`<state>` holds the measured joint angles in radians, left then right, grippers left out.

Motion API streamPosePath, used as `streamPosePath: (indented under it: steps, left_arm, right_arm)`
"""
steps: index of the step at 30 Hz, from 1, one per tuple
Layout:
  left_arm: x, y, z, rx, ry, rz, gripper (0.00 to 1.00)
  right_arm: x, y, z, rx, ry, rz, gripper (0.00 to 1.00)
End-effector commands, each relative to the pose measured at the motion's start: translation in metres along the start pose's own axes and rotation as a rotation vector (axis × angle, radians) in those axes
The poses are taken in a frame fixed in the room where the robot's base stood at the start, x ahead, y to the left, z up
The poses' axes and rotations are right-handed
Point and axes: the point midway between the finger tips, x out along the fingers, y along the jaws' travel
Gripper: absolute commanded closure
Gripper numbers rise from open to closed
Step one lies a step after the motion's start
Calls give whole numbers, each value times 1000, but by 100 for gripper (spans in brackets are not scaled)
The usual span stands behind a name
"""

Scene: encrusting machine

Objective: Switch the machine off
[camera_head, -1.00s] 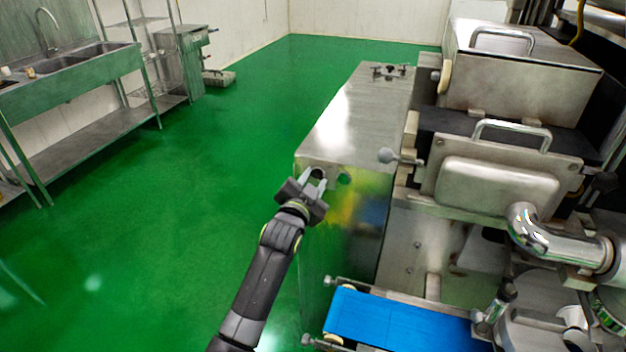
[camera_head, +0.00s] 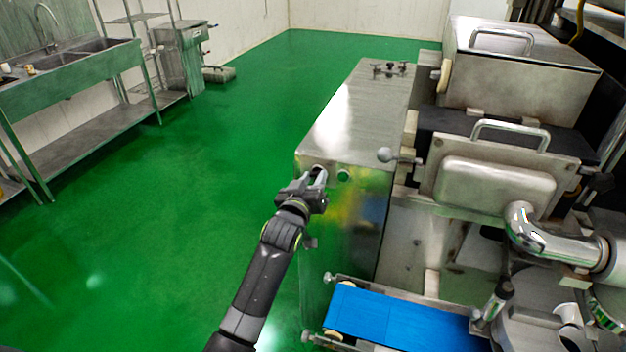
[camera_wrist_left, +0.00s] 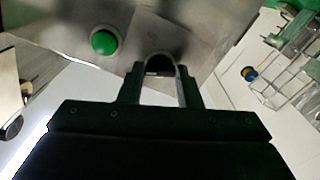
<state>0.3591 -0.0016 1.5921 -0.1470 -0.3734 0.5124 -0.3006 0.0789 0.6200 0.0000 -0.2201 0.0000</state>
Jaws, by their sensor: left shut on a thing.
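The machine (camera_head: 352,118) stands at the centre and right, a metal body with a box-shaped cabinet at its near left end. A green button (camera_head: 344,175) is on the cabinet's near face; it also shows in the left wrist view (camera_wrist_left: 104,41). My left gripper (camera_head: 319,176) is at this face, just left of the button. Its fingers are shut on a dark, round-topped knob (camera_wrist_left: 159,60) on the metal panel. The fingers partly hide the knob, so its turned position cannot be told. My right gripper is in neither view.
A blue conveyor belt (camera_head: 395,318) juts out below and right of my left arm. A steel sink table (camera_head: 75,78) stands far left. Open green floor lies between.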

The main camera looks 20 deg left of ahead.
Motion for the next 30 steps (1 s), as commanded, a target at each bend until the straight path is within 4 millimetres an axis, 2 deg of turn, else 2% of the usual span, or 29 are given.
streamPosePath:
  steps: [6, 13, 30]
  left_arm:
    - [0, 0, 0, -167, 0, 0, 92]
    - [0, 0, 0, -285, 0, 0, 92]
    - [0, 0, 0, -354, 0, 0, 92]
  right_arm:
    - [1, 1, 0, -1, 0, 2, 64]
    - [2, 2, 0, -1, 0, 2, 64]
    - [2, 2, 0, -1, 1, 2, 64]
